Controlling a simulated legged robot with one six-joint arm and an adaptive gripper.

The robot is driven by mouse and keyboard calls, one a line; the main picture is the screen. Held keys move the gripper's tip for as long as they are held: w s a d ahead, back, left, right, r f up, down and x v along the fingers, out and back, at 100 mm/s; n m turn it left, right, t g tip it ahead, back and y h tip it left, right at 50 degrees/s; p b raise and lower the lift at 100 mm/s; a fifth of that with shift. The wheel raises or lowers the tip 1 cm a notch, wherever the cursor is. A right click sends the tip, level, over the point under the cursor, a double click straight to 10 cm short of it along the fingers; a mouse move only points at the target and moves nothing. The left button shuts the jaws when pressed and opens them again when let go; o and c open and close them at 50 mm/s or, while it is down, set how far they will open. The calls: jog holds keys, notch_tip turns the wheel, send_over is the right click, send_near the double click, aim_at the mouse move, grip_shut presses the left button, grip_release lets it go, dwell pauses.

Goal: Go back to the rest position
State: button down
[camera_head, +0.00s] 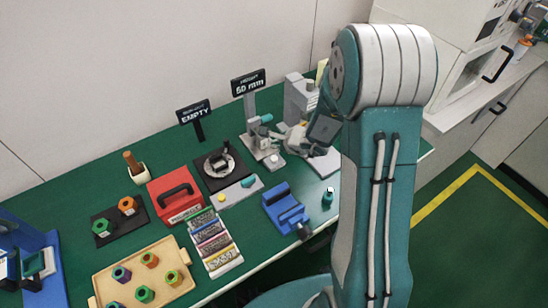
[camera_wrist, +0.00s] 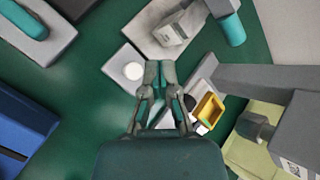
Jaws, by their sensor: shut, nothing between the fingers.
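My gripper (camera_head: 286,137) is held over the green table in the head view, at the end of my folded arm. It is in front of the grey gauge stand (camera_head: 264,146) and to its right. In the wrist view my gripper (camera_wrist: 159,68) points at the table, its two fingers together and nothing between them. A grey block with a white round button (camera_wrist: 133,71) lies just left of the fingertips in that view. Whether the fingers touch anything below cannot be told.
A sign reading 60 mm (camera_head: 248,82) and an EMPTY sign (camera_head: 194,112) stand at the back. A blue vise (camera_head: 284,208), a red box (camera_head: 176,194) and a tan tray (camera_head: 112,288) stand farther left. In the wrist view, a yellow cup (camera_wrist: 208,111) is right of the fingers.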

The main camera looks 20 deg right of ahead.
jog(key=shift+r, duration=0.7)
jog(key=shift+a+r, duration=0.1)
jog(key=shift+r, duration=0.2)
jog(key=s+a+r+n+g+y, duration=0.1)
jog(key=s+a+r+n, duration=0.3)
jog(key=s+r+n, duration=0.3)
jog(key=s+a+r+n+g+y, duration=0.1)
jog(key=s+a+r+n, duration=0.3)
jog(key=r, duration=0.5)
jog(key=s+d+r+n+h, duration=0.3)
jog(key=s+d+n, duration=0.1)
jog(key=s, duration=0.4)
jog(key=s+d+r+n+h, duration=0.3)
jog(key=s+n, duration=0.3)
jog(key=s, duration=0.2)
jog(key=shift+d+h, duration=0.3)
jog(key=shift+d, duration=0.1)
